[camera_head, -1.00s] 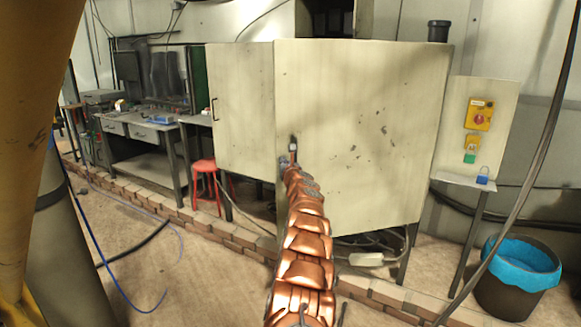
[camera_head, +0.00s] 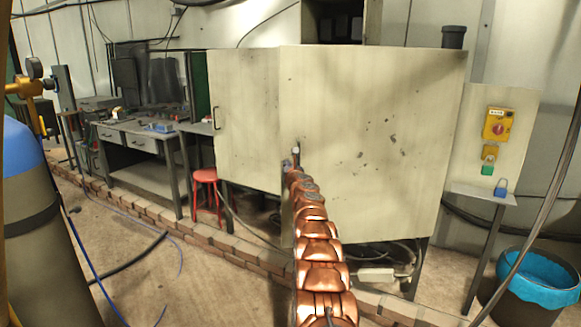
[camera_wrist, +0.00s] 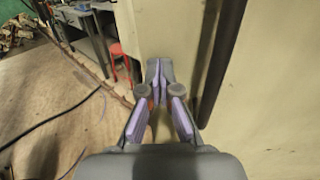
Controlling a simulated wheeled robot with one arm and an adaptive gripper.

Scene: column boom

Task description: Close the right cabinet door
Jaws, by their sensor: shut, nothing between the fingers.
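A pale cabinet shows in the head view with two faces. The narrower left panel (camera_head: 243,120) carries a dark handle (camera_head: 216,118) at its left edge. The larger, scuffed right panel (camera_head: 375,140) meets it at a vertical edge. I cannot tell how far either stands open. My gripper (camera_head: 293,158) is at this vertical edge, about mid-height, small and partly hidden by my copper-coloured arm. In the wrist view my gripper (camera_wrist: 160,72) is shut and empty, its fingertips close against a pale panel (camera_wrist: 180,35); contact is unclear. A dark strip (camera_wrist: 222,60) runs to its right.
A red stool (camera_head: 206,190) and a workbench (camera_head: 145,140) stand left. A low brick border (camera_head: 240,248) runs along the floor. A switch post (camera_head: 495,150) and a blue-lined bin (camera_head: 540,280) stand right. A gas cylinder (camera_head: 40,230) is near left.

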